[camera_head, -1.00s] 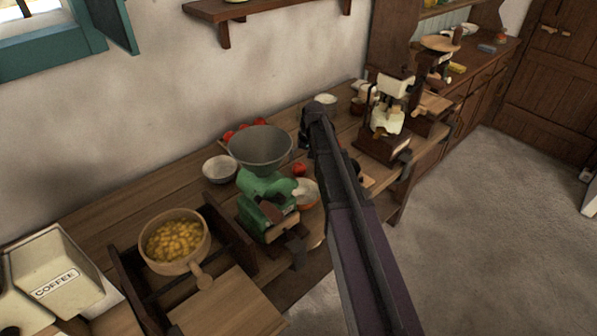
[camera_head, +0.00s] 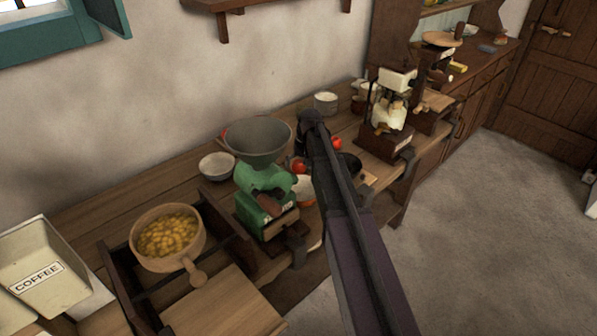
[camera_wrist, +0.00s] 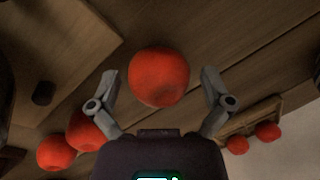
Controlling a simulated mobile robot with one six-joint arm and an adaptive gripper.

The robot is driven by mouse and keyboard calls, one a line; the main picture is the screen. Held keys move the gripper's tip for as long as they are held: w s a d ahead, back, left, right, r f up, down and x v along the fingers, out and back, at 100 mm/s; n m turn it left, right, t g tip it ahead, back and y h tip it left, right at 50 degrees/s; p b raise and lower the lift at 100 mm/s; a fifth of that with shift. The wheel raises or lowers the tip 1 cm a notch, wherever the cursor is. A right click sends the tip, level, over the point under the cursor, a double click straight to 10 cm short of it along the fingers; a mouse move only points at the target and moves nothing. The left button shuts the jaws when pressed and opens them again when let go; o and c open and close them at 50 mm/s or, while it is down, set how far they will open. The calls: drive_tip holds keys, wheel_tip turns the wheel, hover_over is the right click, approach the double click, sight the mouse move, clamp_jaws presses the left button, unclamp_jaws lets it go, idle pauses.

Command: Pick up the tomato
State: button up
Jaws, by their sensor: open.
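In the wrist view, a round red tomato (camera_wrist: 159,77) lies on the wooden worktop between the spread fingers of my gripper (camera_wrist: 160,88). The fingers are open, with a gap on both sides of the tomato. Other tomatoes lie outside the fingers, two at the lower left (camera_wrist: 56,153) and two at the lower right (camera_wrist: 267,131). In the head view, one tomato (camera_head: 336,143) shows right of my arm and another (camera_head: 299,166) left of it. My arm hides the fingers there, and I cannot tell which of these is the one between them.
A green grinder with a grey hopper (camera_head: 258,138) stands left of my arm, beside a white bowl (camera_head: 217,166). A wooden pan of yellow pieces (camera_head: 167,237) is nearer. A pale mill (camera_head: 388,112) stands to the right. A wall runs behind the worktop.

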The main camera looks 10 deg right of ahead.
drive_tip(key=shift+f, duration=0.15)
idle(0.5)
drive_tip(key=c, duration=1.1)
